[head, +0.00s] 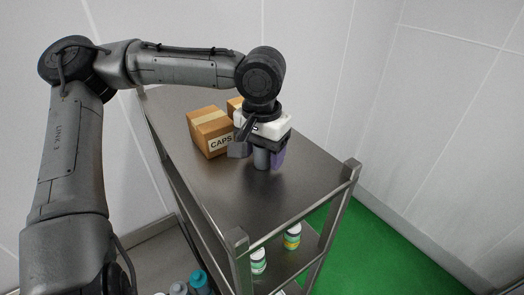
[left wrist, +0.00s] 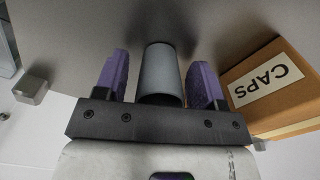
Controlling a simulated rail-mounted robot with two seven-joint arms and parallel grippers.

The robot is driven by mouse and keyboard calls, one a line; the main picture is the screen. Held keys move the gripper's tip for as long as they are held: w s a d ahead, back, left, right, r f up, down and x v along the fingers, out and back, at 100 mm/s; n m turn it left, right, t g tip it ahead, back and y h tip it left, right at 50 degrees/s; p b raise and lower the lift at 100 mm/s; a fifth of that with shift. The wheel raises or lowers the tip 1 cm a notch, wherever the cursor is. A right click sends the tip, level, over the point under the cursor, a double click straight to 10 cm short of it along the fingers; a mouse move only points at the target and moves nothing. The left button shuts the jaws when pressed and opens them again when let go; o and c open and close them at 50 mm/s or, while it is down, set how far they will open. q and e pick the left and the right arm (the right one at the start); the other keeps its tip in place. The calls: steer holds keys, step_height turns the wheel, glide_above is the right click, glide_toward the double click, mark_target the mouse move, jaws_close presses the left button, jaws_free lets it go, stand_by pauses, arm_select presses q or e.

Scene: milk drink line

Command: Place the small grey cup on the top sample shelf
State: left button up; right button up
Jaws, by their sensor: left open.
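The small grey cup (head: 262,160) stands upright on the bare top of the metal shelf (head: 222,185), in front of the cardboard boxes. My left gripper (head: 259,152) is above it, pointing down, with its purple-padded fingers on either side of the cup. In the left wrist view, the cup (left wrist: 160,72) sits between the two open fingers, with a gap showing on each side. The upper part of the cup is hidden by the gripper in the head view. My right gripper is in neither view.
A cardboard box marked CAPS (head: 211,130) stands close left of the gripper, with another box partly hidden behind. Corner posts (head: 237,243) rise at the shelf's near end. White bottles (head: 292,237) stand on a lower level. The near part of the top is clear.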

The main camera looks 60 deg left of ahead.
arm_select(q)
steer(key=shift+r, duration=0.1)
steer(key=shift+r, duration=0.3)
step_height(320, 180, up, 12)
steer(key=b, duration=0.1)
steer(key=shift+f+b, duration=0.2)
steer(key=shift+b, duration=0.15)
stand_by(0.5)
